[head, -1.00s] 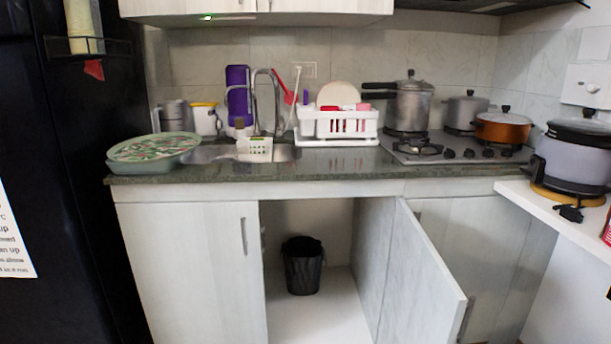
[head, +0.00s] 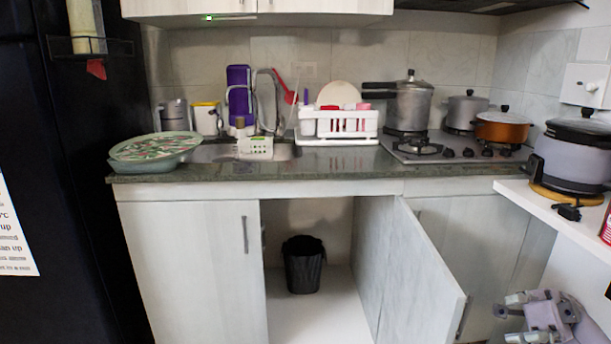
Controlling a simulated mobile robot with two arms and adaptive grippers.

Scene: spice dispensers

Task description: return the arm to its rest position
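My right gripper (head: 508,321) shows at the lower right edge of the head view, in front of the lower cabinets and below the white side counter. Its light grey and purple body is partly cut off by the bottom of the picture. Its two fingers point left and stand apart, with nothing seen between them. My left gripper is not in view.
An open cabinet door (head: 428,275) juts out just left of my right gripper. A black bin (head: 303,264) stands inside the cabinet. The white side counter (head: 545,205) holds a cooker (head: 573,160) above the gripper. A dark fridge (head: 75,180) is at the left.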

